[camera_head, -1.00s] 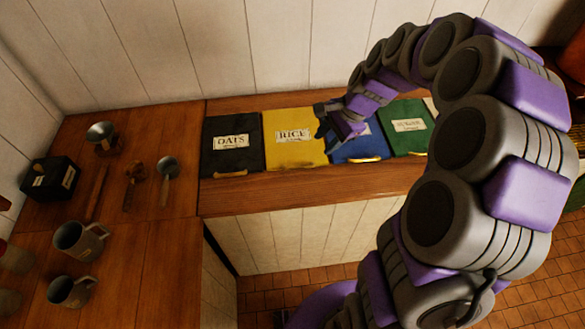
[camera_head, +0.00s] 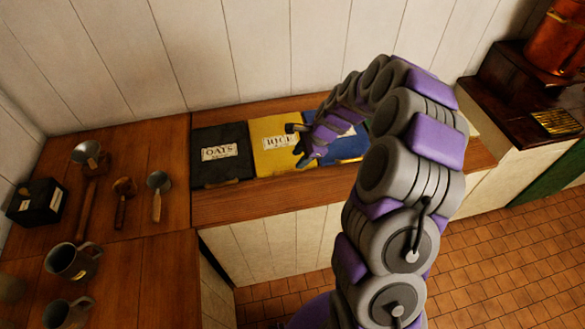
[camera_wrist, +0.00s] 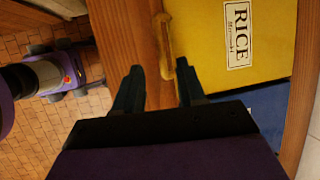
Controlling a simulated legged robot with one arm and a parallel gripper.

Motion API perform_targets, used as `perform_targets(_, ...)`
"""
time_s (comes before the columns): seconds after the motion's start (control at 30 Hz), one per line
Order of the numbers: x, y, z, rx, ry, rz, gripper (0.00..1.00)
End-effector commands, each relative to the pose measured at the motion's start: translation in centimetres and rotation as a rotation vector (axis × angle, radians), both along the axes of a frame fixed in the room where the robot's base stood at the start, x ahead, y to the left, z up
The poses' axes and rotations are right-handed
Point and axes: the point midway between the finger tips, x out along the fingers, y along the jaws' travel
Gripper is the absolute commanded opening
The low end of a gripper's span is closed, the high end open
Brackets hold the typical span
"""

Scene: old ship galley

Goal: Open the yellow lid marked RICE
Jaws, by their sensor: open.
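The yellow lid (camera_head: 270,154) marked RICE lies closed in the counter, between a black OATS lid (camera_head: 217,172) and a blue lid (camera_head: 345,150). In the wrist view the yellow lid (camera_wrist: 262,45) fills the upper right, with its RICE label and a wooden handle (camera_wrist: 166,45) on its edge. My gripper (camera_head: 297,140) is open and empty over the right part of the yellow lid. In the wrist view its two fingers (camera_wrist: 158,80) point towards the handle's end, which shows between the fingertips' lines. Contact cannot be told. In the head view my gripper hides part of the label.
The left counter holds mugs (camera_head: 72,262), a black box (camera_head: 37,203), scoops (camera_head: 158,185) and other utensils. A white plank wall (camera_head: 290,50) stands behind the lids. Tiled floor (camera_head: 500,250) lies in front. A copper pot (camera_head: 555,42) stands at the right.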

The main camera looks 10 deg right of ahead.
Motion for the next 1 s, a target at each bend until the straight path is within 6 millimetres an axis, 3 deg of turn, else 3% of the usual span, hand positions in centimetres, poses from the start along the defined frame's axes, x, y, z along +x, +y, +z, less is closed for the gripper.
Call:
perform_targets(0.2, 0.7, 1.3, -4.0, 0.005, 0.002, 0.001, 0.4)
perform_targets(0.4, 1.2, 1.4, -6.2, 0.013, 0.0, 0.002, 0.4)
perform_targets(0.83, 1.4, 2.9, -7.1, 0.0, -0.001, 0.001, 0.4)
perform_targets(1.0, 1.4, 2.6, -7.1, 0.004, -0.001, 0.0, 0.26)
